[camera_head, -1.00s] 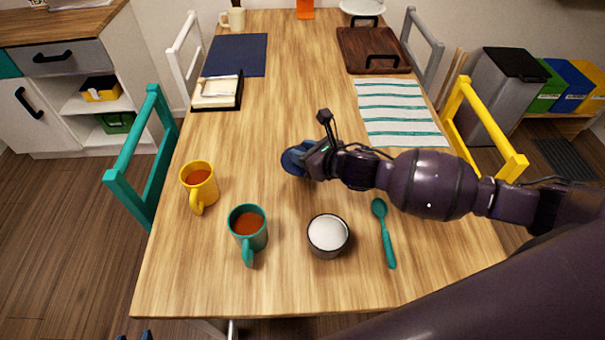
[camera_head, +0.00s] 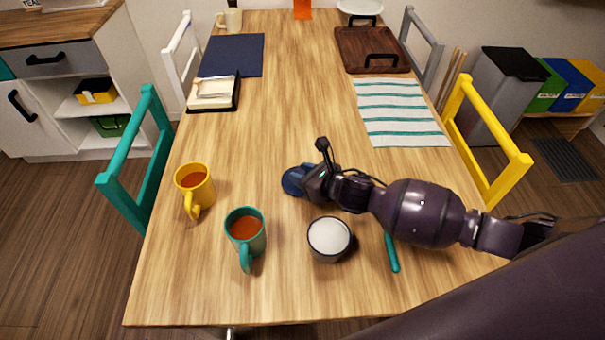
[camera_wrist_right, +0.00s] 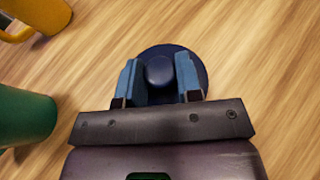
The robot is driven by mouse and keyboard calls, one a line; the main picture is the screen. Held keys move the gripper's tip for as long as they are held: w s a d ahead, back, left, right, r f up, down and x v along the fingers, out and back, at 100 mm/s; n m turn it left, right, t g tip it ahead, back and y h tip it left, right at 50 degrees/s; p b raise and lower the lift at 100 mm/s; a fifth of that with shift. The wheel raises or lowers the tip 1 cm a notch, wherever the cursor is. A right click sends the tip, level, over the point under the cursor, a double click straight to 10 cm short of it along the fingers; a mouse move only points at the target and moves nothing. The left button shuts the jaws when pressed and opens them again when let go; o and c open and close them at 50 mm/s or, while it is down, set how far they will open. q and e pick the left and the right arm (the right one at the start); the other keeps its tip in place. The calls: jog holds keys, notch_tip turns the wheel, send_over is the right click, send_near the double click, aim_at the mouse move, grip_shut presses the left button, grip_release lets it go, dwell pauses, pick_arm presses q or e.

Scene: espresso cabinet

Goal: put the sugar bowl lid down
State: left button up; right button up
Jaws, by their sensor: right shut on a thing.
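The sugar bowl lid is a dark blue disc with a round knob. It shows in the head view (camera_head: 292,181) and in the right wrist view (camera_wrist_right: 170,52). My right gripper (camera_wrist_right: 160,80) is shut on the lid's knob, with one blue finger on each side. In the head view the right gripper (camera_head: 305,183) is low over the table; I cannot tell whether the lid touches the wood. The open sugar bowl (camera_head: 329,238), dark outside with white content, stands in front of the gripper. My left gripper is not clearly in view.
A teal mug (camera_head: 246,235) and a yellow mug (camera_head: 195,188) with reddish-brown drink stand to the left. A teal spoon (camera_head: 392,252) lies partly under my right arm. A striped cloth (camera_head: 400,112) lies behind the arm. The table middle behind the lid is clear.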

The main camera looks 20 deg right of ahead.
jog(key=shift+f, duration=0.1)
jog(key=o, duration=0.9)
jog(key=shift+o, duration=0.2)
jog(key=shift+s+r, duration=0.1)
jog(key=shift+r, duration=0.1)
jog(key=p+v, duration=0.2)
jog(key=v, duration=0.9)
jog(key=shift+s+d, duration=0.1)
jog(key=shift+d, duration=0.1)
jog(key=shift+s+d+r, duration=0.1)
jog(key=shift+s, duration=0.1)
